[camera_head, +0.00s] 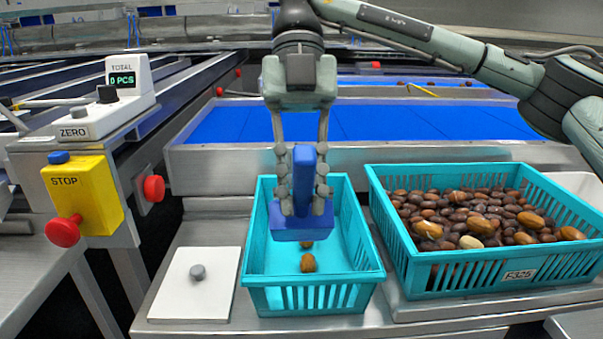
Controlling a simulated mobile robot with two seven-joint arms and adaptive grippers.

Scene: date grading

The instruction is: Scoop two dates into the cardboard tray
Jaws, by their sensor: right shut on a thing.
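My right gripper (303,188) points down, shut on the upright handle of a blue scoop (300,228). It holds the scoop over a small teal plastic basket (257,262). One brown date (308,263) lies on the basket floor. I cannot see whether the scoop holds anything. No cardboard tray shows; the small basket is slatted plastic. A larger teal crate (480,271) at the right holds many brown and tan dates (470,217). My left gripper is not in view.
A white plate with a grey knob (190,297) lies left of the small basket. A counter box (125,80) reads 0 PCS. A yellow stop box (80,195) with a red button stands at the left. An empty blue belt (400,120) runs behind.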

